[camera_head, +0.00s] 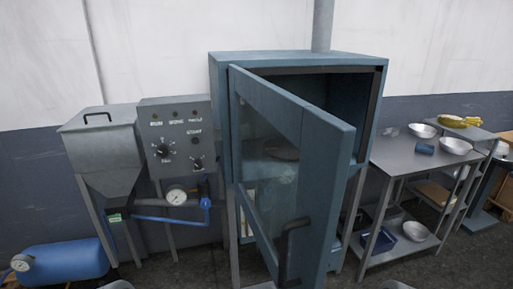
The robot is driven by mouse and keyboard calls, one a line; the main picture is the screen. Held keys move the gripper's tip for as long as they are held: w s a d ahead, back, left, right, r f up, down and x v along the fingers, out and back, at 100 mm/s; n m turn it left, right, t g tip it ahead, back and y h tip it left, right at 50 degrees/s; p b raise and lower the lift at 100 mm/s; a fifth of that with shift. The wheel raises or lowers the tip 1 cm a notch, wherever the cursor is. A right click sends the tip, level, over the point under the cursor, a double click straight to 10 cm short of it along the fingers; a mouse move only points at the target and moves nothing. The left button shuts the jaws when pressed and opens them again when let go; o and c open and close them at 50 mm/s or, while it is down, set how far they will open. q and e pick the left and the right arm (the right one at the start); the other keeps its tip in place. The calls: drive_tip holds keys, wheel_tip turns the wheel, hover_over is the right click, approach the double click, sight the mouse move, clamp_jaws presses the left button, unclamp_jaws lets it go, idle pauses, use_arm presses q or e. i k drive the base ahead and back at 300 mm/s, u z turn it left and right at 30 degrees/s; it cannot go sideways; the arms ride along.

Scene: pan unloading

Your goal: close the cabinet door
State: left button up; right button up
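The blue-grey cabinet (300,62) stands in the middle of the head view. Its door (328,170) is hinged on the left and stands wide open, swung out toward me. The door has a glass pane (268,165) and a dark handle (290,240) low near its free edge. The dark inside of the cabinet shows above and behind the door, and a round pan-like shape shows dimly through the glass.
A control panel (178,135) with dials and a grey hopper (105,150) stand left of the cabinet. A blue tank (65,262) lies on the floor at lower left. A metal table (400,158) with bowls stands close on the right. Some floor is free at lower right.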

sight(325, 142)
drive_tip(key=i, duration=0.6)
drive_tip(key=z, duration=1.15)
drive_tip(key=k, duration=1.85)
drive_tip(key=u, duration=0.4)
drive_tip(key=i, duration=1)
